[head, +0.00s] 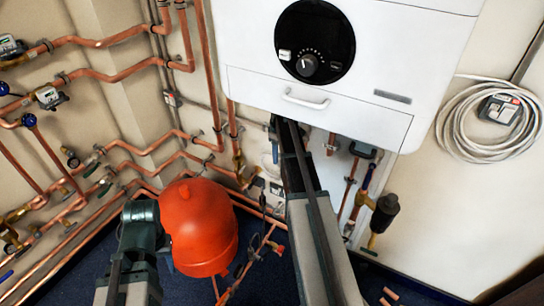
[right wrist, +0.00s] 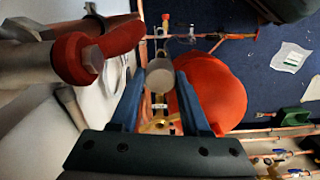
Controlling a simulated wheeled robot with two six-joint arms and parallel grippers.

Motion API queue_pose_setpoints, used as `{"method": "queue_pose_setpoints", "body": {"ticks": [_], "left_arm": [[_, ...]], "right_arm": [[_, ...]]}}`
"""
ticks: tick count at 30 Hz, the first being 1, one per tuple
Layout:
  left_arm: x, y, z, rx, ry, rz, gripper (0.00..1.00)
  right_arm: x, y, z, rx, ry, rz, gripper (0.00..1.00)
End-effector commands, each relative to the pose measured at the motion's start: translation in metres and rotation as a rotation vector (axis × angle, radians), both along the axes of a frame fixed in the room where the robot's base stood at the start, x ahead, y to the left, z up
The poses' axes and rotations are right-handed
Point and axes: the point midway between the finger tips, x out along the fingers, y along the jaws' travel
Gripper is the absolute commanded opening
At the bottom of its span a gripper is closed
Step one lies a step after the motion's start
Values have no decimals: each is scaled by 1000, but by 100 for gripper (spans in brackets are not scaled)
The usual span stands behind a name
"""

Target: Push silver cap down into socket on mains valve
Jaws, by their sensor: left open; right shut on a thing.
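The silver cap (right wrist: 160,74) shows as a pale grey round piece between the blue fingers of my right gripper (right wrist: 158,88) in the right wrist view. The gripper is shut on it. In the head view my right arm reaches up under the white boiler, and its gripper and the cap are hidden there. My left gripper (head: 140,212) is open, low on the left beside the red vessel; its fingers are hard to make out. I cannot clearly tell the mains valve or its socket apart from the other fittings, nor whether the cap touches a socket.
The white boiler (head: 320,110) hangs above my right arm. The red vessel (head: 200,228) stands between my arms. A red-handled lever (right wrist: 105,50) lies close left of my right gripper. Copper pipes (head: 120,145) line the left wall. Coiled white cable (head: 462,130) hangs at the right.

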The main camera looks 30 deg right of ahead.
Motion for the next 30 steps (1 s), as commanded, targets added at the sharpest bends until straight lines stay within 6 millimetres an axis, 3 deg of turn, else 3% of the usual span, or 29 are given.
{"method": "queue_pose_setpoints", "body": {"ticks": [8, 30], "left_arm": [[0, 0, 0, 0, 0, 0, 42], [0, 0, 0, 0, 0, 0, 42]], "right_arm": [[14, 7, 0, 0, 0, 2, 0], [77, 40, 0, 0, 0, 2, 0]]}}
